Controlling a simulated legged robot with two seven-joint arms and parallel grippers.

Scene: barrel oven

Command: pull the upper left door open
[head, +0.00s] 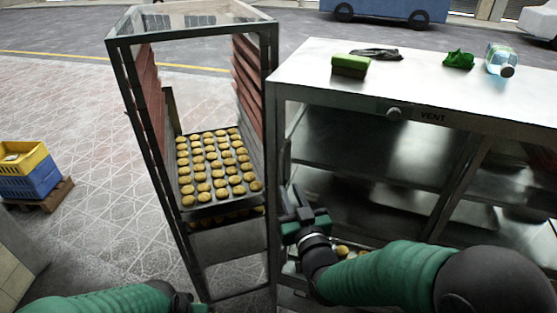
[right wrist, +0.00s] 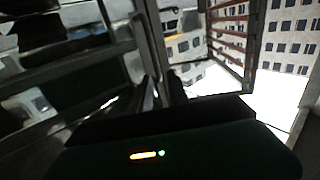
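A tall glass-topped rack (head: 118,75) with red slats stands just left of the cabinet, holding a tray of buns (head: 215,205). A green sponge (head: 350,66), green cloth (head: 459,59) and bottle (head: 501,60) lie on the cabinet top. Crates (head: 30,180) stand far left; paving between is free.

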